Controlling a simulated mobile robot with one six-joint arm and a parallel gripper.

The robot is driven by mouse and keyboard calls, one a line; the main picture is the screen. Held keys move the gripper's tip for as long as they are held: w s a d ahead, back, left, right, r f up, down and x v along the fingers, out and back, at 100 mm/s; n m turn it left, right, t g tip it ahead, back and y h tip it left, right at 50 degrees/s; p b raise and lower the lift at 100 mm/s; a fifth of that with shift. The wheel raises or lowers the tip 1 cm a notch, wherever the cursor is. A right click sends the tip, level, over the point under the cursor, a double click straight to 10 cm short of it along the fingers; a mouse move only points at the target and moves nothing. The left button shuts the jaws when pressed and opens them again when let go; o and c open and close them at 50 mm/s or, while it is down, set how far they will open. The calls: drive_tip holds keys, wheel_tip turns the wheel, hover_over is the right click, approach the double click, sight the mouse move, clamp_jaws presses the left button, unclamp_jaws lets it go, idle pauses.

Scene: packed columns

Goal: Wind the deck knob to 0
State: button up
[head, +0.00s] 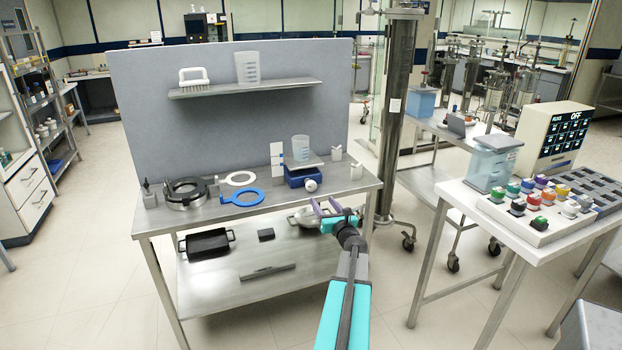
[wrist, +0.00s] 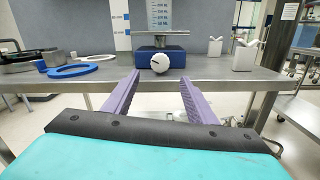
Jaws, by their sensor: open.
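The deck knob (wrist: 160,62) is a round white dial with a dark pointer mark on the front of a small blue deck (wrist: 178,56). In the head view the knob (head: 310,185) faces the table's front edge, below the deck's plate, on which a clear measuring beaker (head: 301,148) stands. The mark on the knob points to the left in the wrist view; I cannot read any numbers around it. My gripper (head: 328,206) is open and empty, in front of the table edge. In the wrist view its purple fingers (wrist: 158,88) lie apart, short of the knob and below it.
Blue ring (head: 241,197), white ring (head: 238,178) and a dark metal ring stand (head: 186,193) lie left of the deck. A white scale card (head: 277,158) stands behind it on the left. White holders (head: 356,171) stand to the right. The steel table edge lies between gripper and knob.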

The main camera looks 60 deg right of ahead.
sight(312, 188)
drive_tip(key=shift+s+a+r+m+p, duration=0.15)
drive_tip(key=shift+s+a+m+p, duration=0.15)
drive_tip(key=shift+p, duration=1.35)
drive_tip(key=shift+w+d, duration=0.15)
drive_tip(key=shift+p+x, duration=2.05)
drive_tip(key=shift+x, duration=4.7)
drive_tip(key=c, duration=1.1)
